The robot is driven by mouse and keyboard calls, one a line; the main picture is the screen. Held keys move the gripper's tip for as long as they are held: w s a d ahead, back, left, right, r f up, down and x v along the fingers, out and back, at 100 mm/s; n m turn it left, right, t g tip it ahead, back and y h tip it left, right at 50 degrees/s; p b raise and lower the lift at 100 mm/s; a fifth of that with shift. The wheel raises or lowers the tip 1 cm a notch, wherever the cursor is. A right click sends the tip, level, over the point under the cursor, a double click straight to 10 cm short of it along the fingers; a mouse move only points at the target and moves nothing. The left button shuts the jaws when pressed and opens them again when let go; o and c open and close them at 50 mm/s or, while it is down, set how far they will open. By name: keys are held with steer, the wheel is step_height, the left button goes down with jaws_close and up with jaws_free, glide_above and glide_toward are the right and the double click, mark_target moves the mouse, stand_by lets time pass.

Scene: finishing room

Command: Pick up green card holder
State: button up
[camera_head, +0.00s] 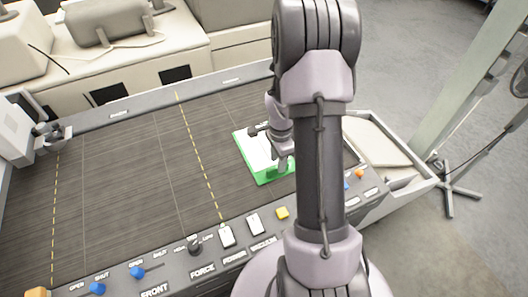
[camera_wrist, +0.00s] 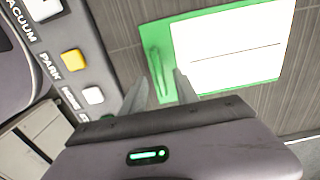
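The green card holder (camera_head: 268,177) lies on the dark slatted bed of the machine, with a white card or sheet on it. In the wrist view the green card holder (camera_wrist: 160,40) shows a raised green ridge along one side, beside the white face. My gripper (camera_wrist: 160,80) is open, with one finger on each side of that ridge and visible gaps. I cannot tell how far the fingertips are above the holder's base. In the head view my gripper (camera_head: 283,163) is over the holder's right part, and my arm hides some of it.
A control panel with a yellow button (camera_head: 282,213), white switches (camera_head: 227,236) and blue knobs (camera_head: 137,271) runs along the near edge. A pale tray (camera_head: 378,143) is at the right. A grey device (camera_head: 45,130) stands at the left. The bed's left and middle are clear.

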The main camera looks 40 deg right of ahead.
step_height(320, 180, down, 4)
steer(key=shift+f+b, duration=0.2)
steer(key=shift+b, duration=0.1)
steer(key=shift+s+r, duration=0.1)
jaws_close()
stand_by(1.1)
